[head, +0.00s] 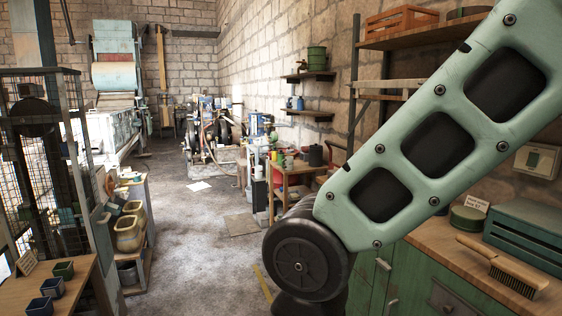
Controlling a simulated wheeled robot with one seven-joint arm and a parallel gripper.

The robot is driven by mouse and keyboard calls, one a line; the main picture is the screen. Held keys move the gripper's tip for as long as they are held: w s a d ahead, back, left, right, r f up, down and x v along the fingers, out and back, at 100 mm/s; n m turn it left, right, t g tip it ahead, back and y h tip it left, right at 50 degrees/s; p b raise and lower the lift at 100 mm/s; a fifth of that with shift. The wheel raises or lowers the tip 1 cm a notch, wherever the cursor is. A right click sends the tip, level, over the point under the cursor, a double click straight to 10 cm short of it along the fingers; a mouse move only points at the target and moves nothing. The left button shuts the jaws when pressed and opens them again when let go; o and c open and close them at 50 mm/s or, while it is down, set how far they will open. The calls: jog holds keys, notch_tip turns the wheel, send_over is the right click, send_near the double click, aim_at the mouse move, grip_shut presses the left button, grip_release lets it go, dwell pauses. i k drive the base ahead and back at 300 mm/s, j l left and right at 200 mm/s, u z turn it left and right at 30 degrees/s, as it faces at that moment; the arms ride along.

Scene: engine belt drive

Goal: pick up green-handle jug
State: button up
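I cannot make out a green-handle jug for certain. Several small vessels stand on a wooden table (299,171) in the middle distance, right of centre. One of them is a small green vessel (289,162), but it is too small to show a handle. A dark round pot (316,156) stands there too. My mint-green arm link crosses the right half of the head view and covers part of what lies behind it. My gripper is not in view.
A green cabinet with a wooden top (430,238) is at the right, with a brush (503,267) on it. A wire cage (45,150) and a shelf with tan pots (129,232) stand left. Machinery (215,130) stands at the back. The central floor (195,240) is mostly clear.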

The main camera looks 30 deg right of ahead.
aim_at(289, 160)
jog(key=i+z, duration=0.1)
jog(key=i, duration=1.6)
jog(key=i+j, duration=0.15)
jog(key=i, duration=1.55)
jog(key=i+z, duration=0.2)
jog(key=i, duration=0.65)
jog(key=i+j+z, duration=0.15)
jog(key=i, duration=0.7)
